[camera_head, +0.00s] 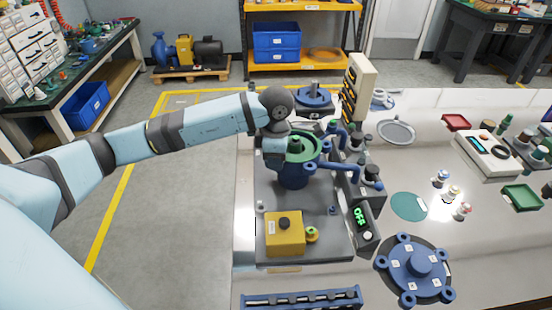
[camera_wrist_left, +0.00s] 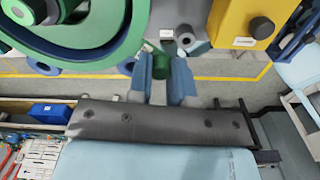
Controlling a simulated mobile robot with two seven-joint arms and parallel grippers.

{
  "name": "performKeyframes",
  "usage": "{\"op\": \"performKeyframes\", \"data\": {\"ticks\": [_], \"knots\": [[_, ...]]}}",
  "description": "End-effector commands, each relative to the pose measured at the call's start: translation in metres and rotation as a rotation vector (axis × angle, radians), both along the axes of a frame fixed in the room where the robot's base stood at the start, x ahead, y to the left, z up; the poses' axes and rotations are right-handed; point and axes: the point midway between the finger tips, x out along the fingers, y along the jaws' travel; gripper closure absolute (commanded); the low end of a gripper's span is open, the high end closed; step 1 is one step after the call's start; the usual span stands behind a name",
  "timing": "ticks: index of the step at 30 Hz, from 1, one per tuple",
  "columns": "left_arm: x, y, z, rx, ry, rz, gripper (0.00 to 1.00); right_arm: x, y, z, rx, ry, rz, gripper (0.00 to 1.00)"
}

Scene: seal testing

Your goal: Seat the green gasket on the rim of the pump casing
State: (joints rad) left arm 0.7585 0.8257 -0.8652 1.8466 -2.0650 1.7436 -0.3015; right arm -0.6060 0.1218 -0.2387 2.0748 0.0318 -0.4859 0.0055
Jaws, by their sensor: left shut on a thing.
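The green gasket (camera_head: 318,150) is a ring over the top of the blue pump casing (camera_head: 292,178), which stands on a grey base plate. The gasket looks level and roughly centred, but I cannot tell whether it touches the rim all round. My left gripper (camera_head: 274,160) is at the casing's left side, shut on a green tab at the gasket's edge. In the left wrist view the tab (camera_wrist_left: 160,66) shows between the two blue-grey fingers, with the gasket's ring (camera_wrist_left: 128,48) at upper left. My right gripper is not in view.
A yellow block (camera_head: 285,236) stands in front of the casing. Blue pipes and a box reading OFF (camera_head: 362,218) stand to its right. A blue flanged cover (camera_head: 414,270) and a flat teal disc (camera_head: 409,206) lie farther right. A beige tower (camera_head: 356,90) stands behind.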

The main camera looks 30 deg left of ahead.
Motion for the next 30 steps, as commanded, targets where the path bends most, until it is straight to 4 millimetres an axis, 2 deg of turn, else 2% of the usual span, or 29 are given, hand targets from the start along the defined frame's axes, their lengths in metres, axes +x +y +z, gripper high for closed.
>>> {"op": "performKeyframes", "data": {"ticks": [9,10,13,23,30], "knots": [[0.000,0.000,-0.001,0.000,0.000,0.000,1.00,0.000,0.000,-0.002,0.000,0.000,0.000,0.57],[0.000,0.000,-0.001,0.000,0.000,0.000,0.74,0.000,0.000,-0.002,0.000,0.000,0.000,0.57],[0.000,0.000,-0.001,0.000,0.001,0.000,0.51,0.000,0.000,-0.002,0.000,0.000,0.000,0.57],[0.000,0.000,0.003,0.000,0.000,0.000,0.51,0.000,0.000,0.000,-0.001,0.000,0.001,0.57],[0.001,0.000,0.029,0.000,-0.002,0.000,0.51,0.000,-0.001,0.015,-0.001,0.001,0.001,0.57]]}}
